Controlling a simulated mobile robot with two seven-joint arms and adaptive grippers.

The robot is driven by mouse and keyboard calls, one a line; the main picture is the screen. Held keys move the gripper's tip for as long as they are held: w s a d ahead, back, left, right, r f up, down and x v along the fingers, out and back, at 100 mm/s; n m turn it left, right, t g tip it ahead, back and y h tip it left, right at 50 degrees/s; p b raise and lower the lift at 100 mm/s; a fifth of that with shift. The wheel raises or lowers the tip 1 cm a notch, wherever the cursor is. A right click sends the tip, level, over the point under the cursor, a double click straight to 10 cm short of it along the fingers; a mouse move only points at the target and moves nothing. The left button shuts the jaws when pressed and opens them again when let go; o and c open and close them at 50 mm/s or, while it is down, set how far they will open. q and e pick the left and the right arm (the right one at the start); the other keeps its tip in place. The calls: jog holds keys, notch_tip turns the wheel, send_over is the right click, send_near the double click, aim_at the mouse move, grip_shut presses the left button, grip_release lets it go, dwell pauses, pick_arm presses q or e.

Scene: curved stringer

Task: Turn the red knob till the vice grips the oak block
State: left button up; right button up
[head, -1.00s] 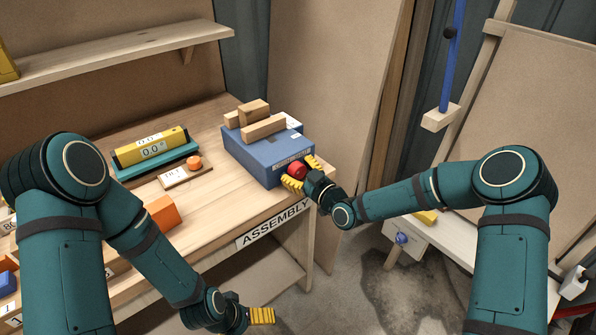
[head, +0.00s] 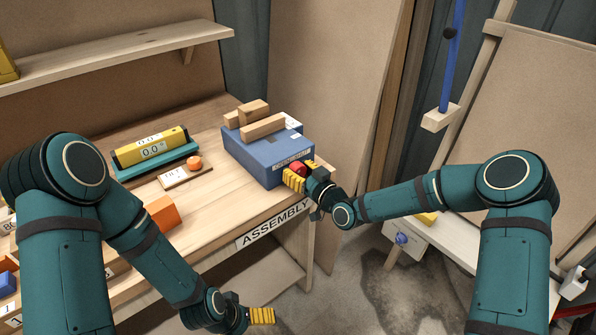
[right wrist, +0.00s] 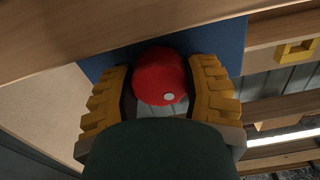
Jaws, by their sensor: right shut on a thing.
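A blue vice box (head: 250,160) stands on the bench with light wooden pieces on top. The oak block (head: 254,108) appears to be the raised piece between the back jaw (head: 231,119) and the front jaw (head: 264,127); I cannot tell if both touch it. The red knob (head: 298,168) is on the box's front face and fills the right wrist view (right wrist: 160,76), a pale dot on its lower edge. My right gripper (head: 301,174) is shut on the knob, a yellow finger on each side. My left gripper (head: 262,315) hangs low before the bench, its fingers unclear.
The bench's front edge carries an "ASSEMBLY" label (head: 273,225). A yellow level with a readout (head: 150,146) lies on a teal stand, beside a small board with an orange button (head: 193,162). An orange block (head: 162,213) is at the front.

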jog(key=shift+m, duration=1.2)
jog(key=o, duration=1.2)
jog(key=v, duration=1.2)
